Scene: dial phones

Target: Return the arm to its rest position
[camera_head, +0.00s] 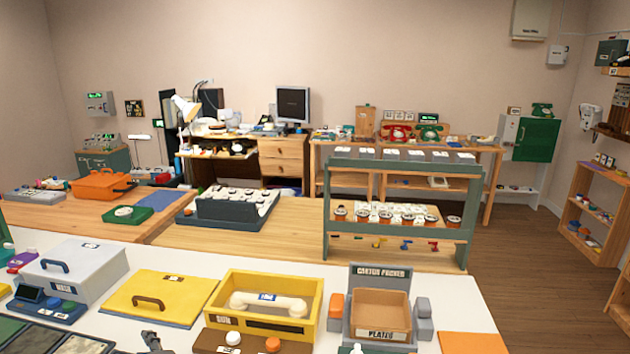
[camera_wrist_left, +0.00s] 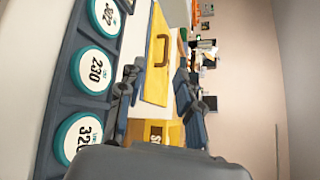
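My left gripper (camera_wrist_left: 158,95) shows in its wrist view with its two dark fingers spread apart and nothing between them. A dark grey tip (camera_head: 152,341) at the bottom edge of the head view looks like part of it; the rest of that arm is out of frame. Past the fingers in the wrist view lie a yellow lid (camera_wrist_left: 156,62) with a brown handle and part of a yellow box (camera_wrist_left: 168,131). In the head view the lid (camera_head: 185,290) lies flat left of the open box (camera_head: 236,288), which holds a white handset (camera_head: 268,304). My right gripper is not in view.
A grey lidded box (camera_head: 75,272) stands left of the lid. A wooden tray (camera_head: 381,308) in a grey holder stands right of the yellow box. Round teal-rimmed dials (camera_wrist_left: 92,71) lie beside my left gripper. A green rack (camera_head: 328,215) stands behind the white table (camera_head: 452,290).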

